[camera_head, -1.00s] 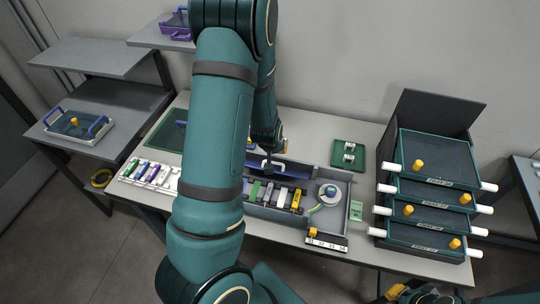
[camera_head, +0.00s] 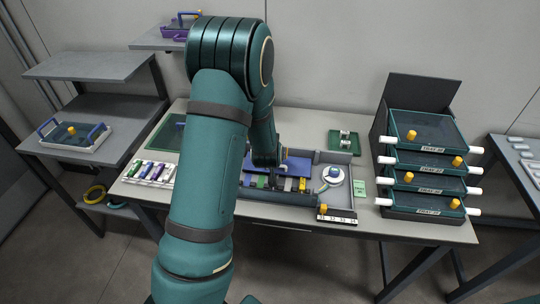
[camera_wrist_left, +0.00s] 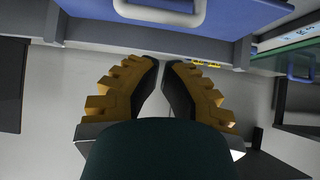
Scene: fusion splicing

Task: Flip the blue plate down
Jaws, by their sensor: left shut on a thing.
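The blue plate (camera_head: 298,165) lies low over the back part of the grey tray, partly hidden by my left arm. In the left wrist view, the blue plate (camera_wrist_left: 232,14) crosses the top, with its white handle (camera_wrist_left: 160,18) near the fingertips. My left gripper (camera_head: 274,162) is at the plate and mostly hidden by its own wrist in the head view. Its yellow-toothed fingers, also seen in the wrist view (camera_wrist_left: 163,66), are drawn together on the plate; the exact contact is not clear. My right gripper is out of view.
The grey tray (camera_head: 340,194) holds coloured pieces and a white spool (camera_head: 332,175). A green board (camera_head: 343,141) lies behind it. A rack of dark green trays (camera_head: 428,160) stands at right, and a white rack of coloured pieces (camera_head: 148,172) at left.

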